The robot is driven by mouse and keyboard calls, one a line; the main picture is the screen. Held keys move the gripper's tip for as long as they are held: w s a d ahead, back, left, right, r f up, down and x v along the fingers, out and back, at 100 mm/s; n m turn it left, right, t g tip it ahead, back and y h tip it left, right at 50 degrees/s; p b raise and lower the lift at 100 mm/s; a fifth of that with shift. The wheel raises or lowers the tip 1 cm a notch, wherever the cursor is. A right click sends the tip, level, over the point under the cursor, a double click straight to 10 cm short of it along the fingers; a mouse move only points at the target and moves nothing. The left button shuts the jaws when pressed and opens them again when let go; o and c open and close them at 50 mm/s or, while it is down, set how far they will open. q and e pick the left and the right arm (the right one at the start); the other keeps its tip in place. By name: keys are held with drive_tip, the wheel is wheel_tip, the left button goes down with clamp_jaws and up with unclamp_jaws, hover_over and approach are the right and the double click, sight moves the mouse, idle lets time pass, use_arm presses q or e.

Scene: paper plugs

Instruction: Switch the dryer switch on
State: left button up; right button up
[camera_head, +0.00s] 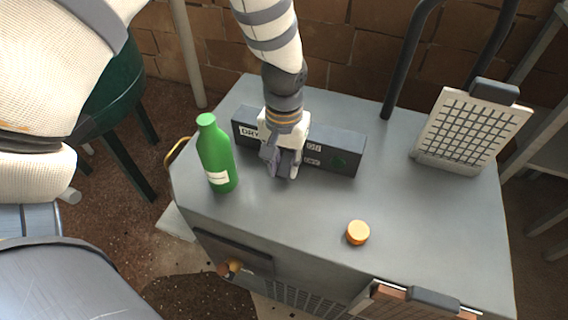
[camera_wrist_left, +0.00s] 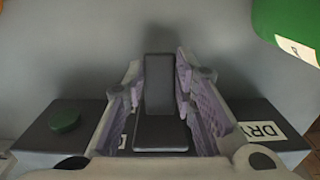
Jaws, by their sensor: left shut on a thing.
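The dryer switch box (camera_head: 344,144) is a long dark box on the grey cabinet top, with a partly covered white "DRY" label and a dark green round lamp (camera_head: 338,160). My left gripper (camera_head: 284,172) comes down over the middle of the box. In the left wrist view, its lilac-padded fingers stand on both sides of the dark switch (camera_wrist_left: 158,95) and are shut on it. The switch has a flat plate rising from the box and a lower block. The lamp (camera_wrist_left: 64,121) looks dark green there. My gripper hides the switch in the head view.
A green bottle (camera_head: 215,155) stands close to the left of my gripper. An orange cap (camera_head: 357,232) lies towards the cabinet's front. A gridded panel (camera_head: 462,130) stands at the right. The cabinet top (camera_head: 420,220) is clear between them.

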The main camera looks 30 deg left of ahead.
use_arm(q)
drive_tip(key=shift+w+r+p, duration=0.2)
drive_tip(key=shift+r+p, duration=0.2)
drive_tip(key=shift+r, duration=0.85)
use_arm(e)
drive_tip(key=shift+w+r+t, duration=0.3)
drive_tip(key=shift+w+r, duration=0.3)
use_arm(q)
drive_tip(key=shift+r, duration=0.35)
use_arm(e)
drive_tip(key=shift+w+r, duration=0.15)
drive_tip(key=shift+w, duration=0.05)
use_arm(q)
drive_tip(key=shift+s+r+p, duration=0.1)
drive_tip(key=shift+r+p, duration=0.25)
drive_tip(key=shift+r, duration=0.25)
use_arm(e)
drive_tip(key=shift+w+r, duration=0.3)
use_arm(q)
drive_tip(key=o, duration=0.8)
